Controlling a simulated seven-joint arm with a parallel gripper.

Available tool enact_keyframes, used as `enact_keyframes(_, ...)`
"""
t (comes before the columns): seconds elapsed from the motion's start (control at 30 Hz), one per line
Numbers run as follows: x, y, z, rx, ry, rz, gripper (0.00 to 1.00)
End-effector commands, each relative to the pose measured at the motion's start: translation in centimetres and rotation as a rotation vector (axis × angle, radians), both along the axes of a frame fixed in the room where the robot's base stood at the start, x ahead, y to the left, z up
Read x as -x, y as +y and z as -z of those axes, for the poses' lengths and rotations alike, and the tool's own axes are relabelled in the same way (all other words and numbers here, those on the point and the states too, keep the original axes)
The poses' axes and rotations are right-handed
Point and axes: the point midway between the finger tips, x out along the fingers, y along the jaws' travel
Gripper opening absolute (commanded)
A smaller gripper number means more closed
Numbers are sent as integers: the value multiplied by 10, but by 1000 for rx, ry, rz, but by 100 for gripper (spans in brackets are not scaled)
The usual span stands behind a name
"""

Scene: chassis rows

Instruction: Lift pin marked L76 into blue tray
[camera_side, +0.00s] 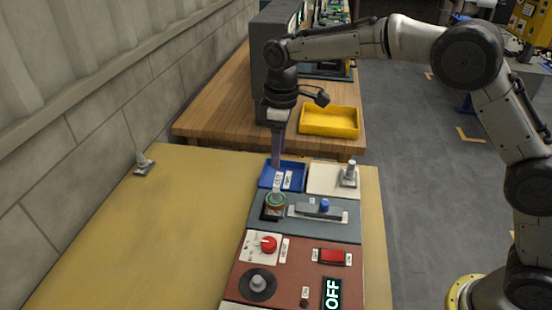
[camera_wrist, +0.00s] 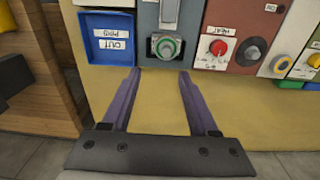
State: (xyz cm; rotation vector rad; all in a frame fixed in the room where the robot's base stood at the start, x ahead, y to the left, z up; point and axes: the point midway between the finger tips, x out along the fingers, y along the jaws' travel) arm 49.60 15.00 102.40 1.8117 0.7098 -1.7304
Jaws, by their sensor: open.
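The blue tray (camera_side: 298,168) sits at the far end of the panel rows, with white labels in it and no pin visible inside. It also shows in the wrist view (camera_wrist: 91,50). No L76 marking is readable. A grey upright pin-like piece (camera_side: 349,174) stands in the cream tray, and a similar one (camera_side: 143,163) stands at the left table edge. A green-ringed round fitting (camera_wrist: 166,46) with a grey centre sits before the blue tray; I cannot tell if it is a pin. My gripper (camera_wrist: 158,73) is open and empty, its purple fingers pointing down near the blue tray in the side view.
A blue-knobbed slider (camera_side: 324,206), red knob (camera_side: 268,244), red switch (camera_side: 332,256) and OFF display (camera_side: 333,294) lie nearer. A yellow bin (camera_side: 330,121) stands on the wooden bench behind. The yellow tabletop (camera_side: 150,230) is mostly clear.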

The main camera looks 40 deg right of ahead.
Motion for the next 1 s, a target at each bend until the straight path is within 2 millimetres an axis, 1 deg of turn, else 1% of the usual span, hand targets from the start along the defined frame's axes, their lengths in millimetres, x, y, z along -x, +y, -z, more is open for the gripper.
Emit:
enact_keyframes(0.03,1,4,12,7,23,-8,60)
enact_keyframes(0.1,3,7,21,12,39,-15,60)
enact_keyframes(0.2,4,10,24,13,43,-21,60)
enact_keyframes(0.37,4,10,31,13,43,-20,60)
enact_keyframes(1.0,5,10,77,13,42,-19,60)
